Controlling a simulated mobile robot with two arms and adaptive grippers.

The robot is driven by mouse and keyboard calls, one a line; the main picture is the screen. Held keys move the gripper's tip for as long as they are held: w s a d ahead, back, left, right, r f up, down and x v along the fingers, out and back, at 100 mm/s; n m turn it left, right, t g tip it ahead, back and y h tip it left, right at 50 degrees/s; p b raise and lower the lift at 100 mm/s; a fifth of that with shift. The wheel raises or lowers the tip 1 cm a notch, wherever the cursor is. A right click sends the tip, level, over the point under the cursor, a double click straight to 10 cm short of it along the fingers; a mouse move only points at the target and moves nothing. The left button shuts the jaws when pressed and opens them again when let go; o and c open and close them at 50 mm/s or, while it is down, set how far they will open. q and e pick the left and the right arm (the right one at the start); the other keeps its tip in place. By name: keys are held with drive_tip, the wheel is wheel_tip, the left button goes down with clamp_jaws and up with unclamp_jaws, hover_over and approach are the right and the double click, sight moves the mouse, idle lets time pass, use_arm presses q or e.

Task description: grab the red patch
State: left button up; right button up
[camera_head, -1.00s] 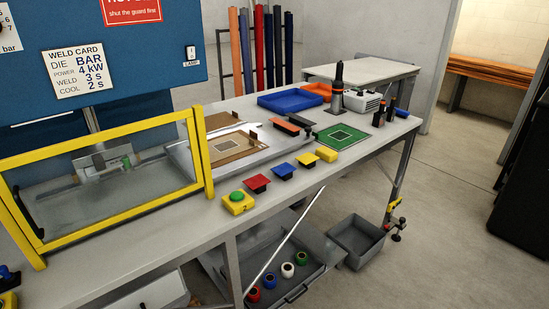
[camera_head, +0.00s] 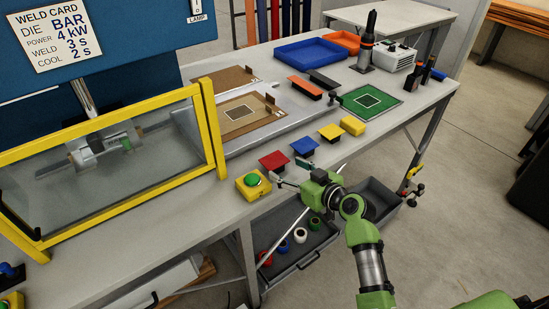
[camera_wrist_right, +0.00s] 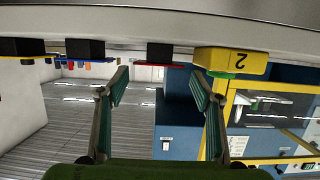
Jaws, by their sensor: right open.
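The red patch (camera_head: 273,160) lies on a black block at the front edge of the workbench. It sits between the yellow box with the green button and the blue patch (camera_head: 304,146). My right gripper (camera_head: 279,177) is open and empty just in front of the red patch, close to the bench edge. In the right wrist view, which is upside down, the red patch shows edge-on as a thin red strip (camera_wrist_right: 158,66) under its black block. It lies ahead of and between the spread fingers (camera_wrist_right: 160,82), apart from them. My left gripper is not in view.
The green-button box (camera_head: 253,184) stands close on the left, and a yellow patch (camera_head: 331,132) is farther right. The yellow-framed guard (camera_head: 212,130) stands left. A drawer (camera_head: 300,250) with several coloured rolls lies below the bench edge. Open floor is at right.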

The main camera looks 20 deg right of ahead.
sight(275, 161)
drive_tip(key=shift+w+a+f, duration=0.1)
drive_tip(key=shift+w, duration=0.4)
drive_tip(key=shift+w+a+p, duration=0.3)
drive_tip(key=shift+w+p, duration=0.25)
drive_tip(key=shift+w, duration=0.15)
drive_tip(key=x, duration=0.3)
drive_tip(key=shift+w+f+p, duration=0.1)
drive_tip(key=shift+w+p, duration=0.05)
drive_tip(key=shift+p, duration=0.2)
drive_tip(key=shift+w+f, duration=0.1)
drive_tip(key=shift+w, duration=0.15)
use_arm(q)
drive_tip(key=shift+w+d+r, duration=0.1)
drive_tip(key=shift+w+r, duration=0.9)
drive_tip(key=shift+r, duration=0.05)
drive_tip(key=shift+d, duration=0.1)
use_arm(e)
drive_tip(key=c, duration=0.5)
